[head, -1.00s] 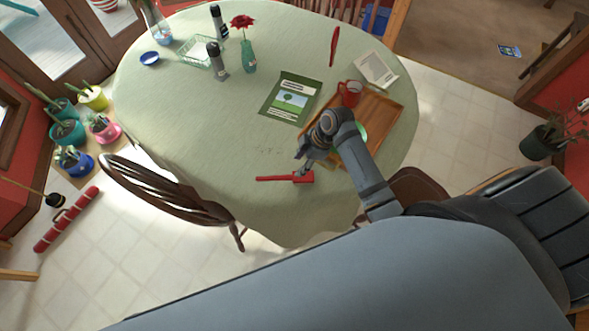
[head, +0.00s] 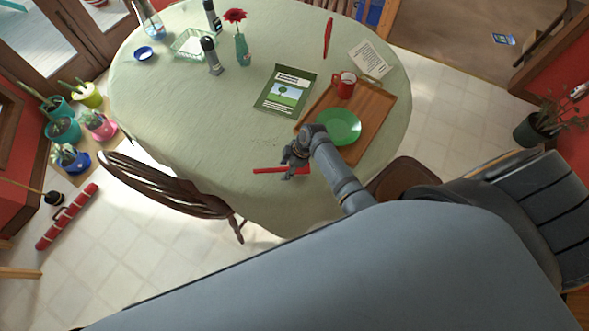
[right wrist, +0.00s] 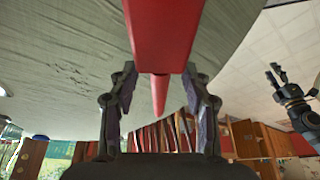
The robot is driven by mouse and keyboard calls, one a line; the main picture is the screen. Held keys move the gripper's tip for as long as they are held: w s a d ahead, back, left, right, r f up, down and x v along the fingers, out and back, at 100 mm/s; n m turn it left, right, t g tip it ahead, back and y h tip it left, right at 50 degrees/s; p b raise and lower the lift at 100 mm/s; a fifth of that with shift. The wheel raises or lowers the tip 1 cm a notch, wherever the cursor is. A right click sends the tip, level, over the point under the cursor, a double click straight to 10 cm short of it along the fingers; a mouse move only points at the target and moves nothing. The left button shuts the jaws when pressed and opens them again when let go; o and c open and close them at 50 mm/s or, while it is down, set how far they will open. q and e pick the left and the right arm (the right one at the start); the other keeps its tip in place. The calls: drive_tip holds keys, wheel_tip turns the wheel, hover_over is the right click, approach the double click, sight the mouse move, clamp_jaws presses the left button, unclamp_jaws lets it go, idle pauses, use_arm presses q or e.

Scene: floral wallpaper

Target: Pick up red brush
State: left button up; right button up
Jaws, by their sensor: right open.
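The red brush (head: 268,170) lies on the green tablecloth near the table's front edge, its thin handle pointing left in the head view. My right gripper (head: 294,169) is over the head end of the brush and hides part of it. In the right wrist view, the open jaws (right wrist: 160,88) are on either side of the red brush (right wrist: 165,30), with gaps beside it at the fingertips. A dark gripper (right wrist: 280,80), which looks like my left one, shows small at the right wrist view's edge. Its jaw state is unclear.
A wooden tray (head: 374,125) with a green plate (head: 338,126) and a red mug (head: 344,84) is right of my right arm. A green book (head: 285,90) lies farther back. A dark wooden chair (head: 170,187) stands front left. The cloth left of the brush is clear.

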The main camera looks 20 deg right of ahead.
drive_tip(key=c, duration=0.5)
clamp_jaws()
use_arm(q)
drive_tip(key=shift+w, duration=0.3)
use_arm(e)
drive_tip(key=shift+r, duration=0.2)
drive_tip(key=shift+r, duration=0.3)
use_arm(q)
wheel_tip(320, 180, down, 5)
drive_tip(key=b, duration=0.4)
drive_tip(key=shift+r+b, duration=0.15)
drive_tip(key=shift+b, duration=0.2)
use_arm(e)
drive_tip(key=w+d+r, duration=0.3)
drive_tip(key=d+r, duration=0.9)
drive_tip(key=d, duration=0.1)
drive_tip(key=shift+w+d, duration=0.25)
drive_tip(key=shift+w, duration=0.1)
